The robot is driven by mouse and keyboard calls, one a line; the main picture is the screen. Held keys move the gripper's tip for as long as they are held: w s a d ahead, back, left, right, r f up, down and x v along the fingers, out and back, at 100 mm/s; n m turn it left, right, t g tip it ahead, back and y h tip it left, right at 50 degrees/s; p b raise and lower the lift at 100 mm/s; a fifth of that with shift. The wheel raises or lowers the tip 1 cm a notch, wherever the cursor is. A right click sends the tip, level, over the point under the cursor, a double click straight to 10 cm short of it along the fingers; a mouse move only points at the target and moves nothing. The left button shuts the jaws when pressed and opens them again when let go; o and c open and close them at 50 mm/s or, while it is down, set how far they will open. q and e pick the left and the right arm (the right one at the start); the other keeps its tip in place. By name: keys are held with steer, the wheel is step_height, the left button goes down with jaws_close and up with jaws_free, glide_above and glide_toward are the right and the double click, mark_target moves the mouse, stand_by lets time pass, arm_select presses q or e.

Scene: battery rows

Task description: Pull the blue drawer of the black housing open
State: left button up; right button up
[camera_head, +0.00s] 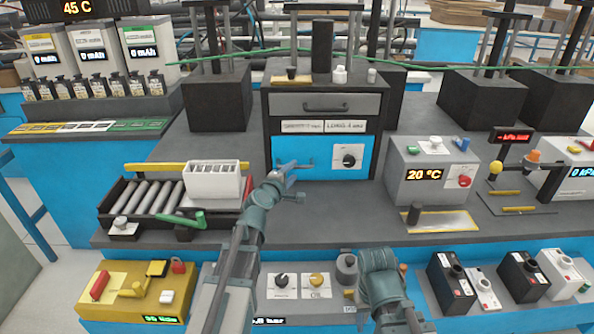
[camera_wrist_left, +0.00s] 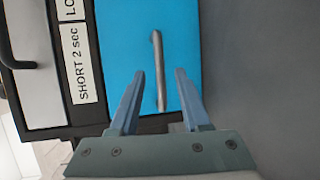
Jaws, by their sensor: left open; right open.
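The black housing (camera_head: 384,128) stands at the back middle of the bench. Its lower blue drawer (camera_head: 318,148) looks flush with the housing front; the blue front (camera_wrist_left: 116,38) fills the middle of the left wrist view. A grey bar handle (camera_wrist_left: 157,62) is on it, upright in that view. My left gripper (camera_head: 293,168) is at the blue front's left part. Its open fingers (camera_wrist_left: 160,88) lie on either side of the handle's lower end, with gaps; contact cannot be made out. My right gripper (camera_head: 408,320) is low at the bottom edge, partly cut off, away from the housing.
A grey drawer (camera_head: 342,105) with a dark handle sits above the blue one. A black knob (camera_head: 348,156) is on a white plate at the blue front's right. A roller rack (camera_head: 150,203) stands left, a grey 20 °C box (camera_head: 405,180) right.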

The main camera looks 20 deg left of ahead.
mark_target(296, 168)
arm_select(q)
steer(key=shift+b+x, duration=0.3)
steer(key=shift+x, duration=1.9)
jaws_close()
